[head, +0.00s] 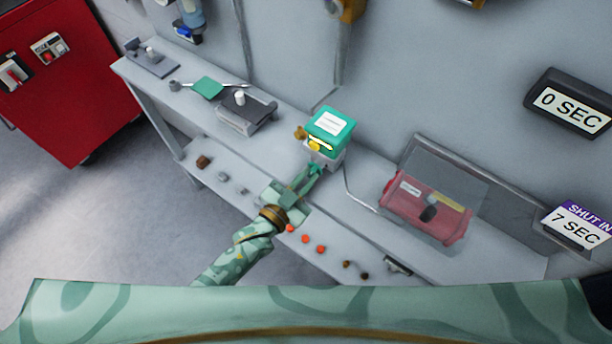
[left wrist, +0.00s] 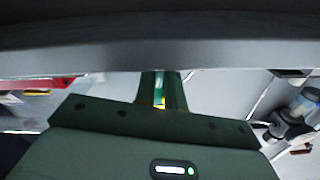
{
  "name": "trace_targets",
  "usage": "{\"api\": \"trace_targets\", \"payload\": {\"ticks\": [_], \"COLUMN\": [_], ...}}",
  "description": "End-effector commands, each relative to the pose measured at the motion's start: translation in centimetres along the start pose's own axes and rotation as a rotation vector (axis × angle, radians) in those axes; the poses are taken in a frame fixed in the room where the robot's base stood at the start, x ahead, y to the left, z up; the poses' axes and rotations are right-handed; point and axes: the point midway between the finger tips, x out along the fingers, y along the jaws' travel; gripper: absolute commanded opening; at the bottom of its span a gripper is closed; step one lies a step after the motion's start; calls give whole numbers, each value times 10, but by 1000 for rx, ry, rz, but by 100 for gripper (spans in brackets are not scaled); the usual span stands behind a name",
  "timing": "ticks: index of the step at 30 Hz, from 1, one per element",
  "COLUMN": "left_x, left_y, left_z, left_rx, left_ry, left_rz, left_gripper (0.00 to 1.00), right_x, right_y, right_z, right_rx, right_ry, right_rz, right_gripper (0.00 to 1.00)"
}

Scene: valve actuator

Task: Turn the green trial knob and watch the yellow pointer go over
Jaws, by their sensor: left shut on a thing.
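The valve actuator (head: 328,124) is a box with a green top and a white label, standing on the bench. A yellow pointer (head: 315,145) shows on its front, below the label. My left gripper (head: 316,169) reaches up to the lower front of the actuator, just below the pointer. It is shut on the green trial knob, which is mostly hidden by the fingers. In the left wrist view, the green fingers (left wrist: 160,88) are close together, with a bit of yellow between them. My right gripper is out of view.
A clear-lidded red box (head: 425,208) stands right of the actuator. A grey block with a white knob (head: 240,112) stands to its left. Wall displays (head: 571,102) read "0 SEC" and "SHUT IN 7 SEC".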

Motion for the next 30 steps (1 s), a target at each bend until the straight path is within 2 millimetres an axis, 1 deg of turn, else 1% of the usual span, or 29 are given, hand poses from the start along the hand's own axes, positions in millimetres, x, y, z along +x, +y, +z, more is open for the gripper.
{"api": "trace_targets", "payload": {"ticks": [6,12,19,30], "left_x": [-1,-1,-1,-1], "left_y": [0,0,1,1], "left_z": [1,2,2,3], "left_rx": [-143,-227,-270,-277], "left_ry": [-5,-5,-6,-7], "left_rz": [1,0,1,1], "left_gripper": [0,0,0,0], "right_x": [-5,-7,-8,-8], "right_y": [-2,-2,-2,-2], "right_z": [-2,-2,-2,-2], "right_rx": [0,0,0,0], "right_ry": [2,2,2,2], "right_rz": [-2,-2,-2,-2], "right_gripper": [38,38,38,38]}}
